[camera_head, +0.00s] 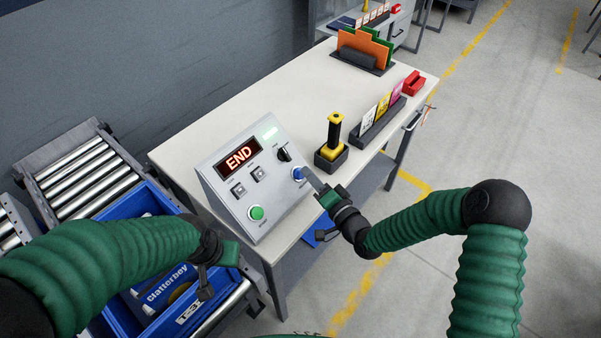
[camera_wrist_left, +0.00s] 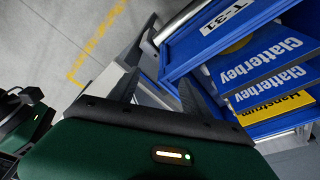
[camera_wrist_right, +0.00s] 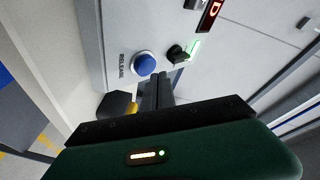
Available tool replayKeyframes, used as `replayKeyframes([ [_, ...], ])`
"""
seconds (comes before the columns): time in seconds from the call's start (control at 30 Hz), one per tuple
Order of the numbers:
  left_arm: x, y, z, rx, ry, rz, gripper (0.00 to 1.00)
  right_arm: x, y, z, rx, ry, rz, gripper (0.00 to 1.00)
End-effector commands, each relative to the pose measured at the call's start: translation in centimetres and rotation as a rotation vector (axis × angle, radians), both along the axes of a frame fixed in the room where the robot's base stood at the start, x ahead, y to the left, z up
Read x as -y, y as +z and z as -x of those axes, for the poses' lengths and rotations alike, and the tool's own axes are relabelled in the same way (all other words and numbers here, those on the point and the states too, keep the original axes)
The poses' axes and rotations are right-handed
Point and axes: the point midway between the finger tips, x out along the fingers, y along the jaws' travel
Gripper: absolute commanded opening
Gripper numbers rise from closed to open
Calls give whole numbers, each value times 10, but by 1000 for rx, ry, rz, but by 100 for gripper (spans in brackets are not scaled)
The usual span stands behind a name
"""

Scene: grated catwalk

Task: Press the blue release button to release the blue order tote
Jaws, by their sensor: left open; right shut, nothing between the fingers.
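The blue release button (camera_head: 298,174) is on the sloped grey control box (camera_head: 225,205) on the table; in the right wrist view the button (camera_wrist_right: 144,64) sits beside the word RELEASE. My right gripper (camera_head: 309,176) is shut and empty, its fingertips close beside the button. In the right wrist view the fingers (camera_wrist_right: 161,78) are just right of and below the button; contact cannot be told. The blue order tote (camera_head: 148,202) is on rollers at lower left, holding Clatterbey packs, partly hidden by my left arm. My left gripper (camera_head: 205,284) is open above it; the tote's T-31 label (camera_wrist_left: 222,17) shows in the left wrist view.
The box has a red END display (camera_head: 239,158), a green button (camera_head: 256,212) and a black knob (camera_head: 284,153). A yellow-black handled tool (camera_head: 333,138) in a holder and a card rack (camera_head: 379,122) stand behind the button. Floor at right is clear.

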Motion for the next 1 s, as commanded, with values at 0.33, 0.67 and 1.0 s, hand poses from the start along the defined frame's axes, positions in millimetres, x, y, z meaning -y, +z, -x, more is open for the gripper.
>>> replayKeyframes([
  [0.33,0,0,0,0,0,0,56,0,0,0,0,0,0,0],
  [0.67,0,-6,0,0,0,0,56,-5,-5,-3,-1,0,-1,0],
  [1.0,0,-6,0,0,0,0,56,-5,-5,-3,0,0,0,0],
])
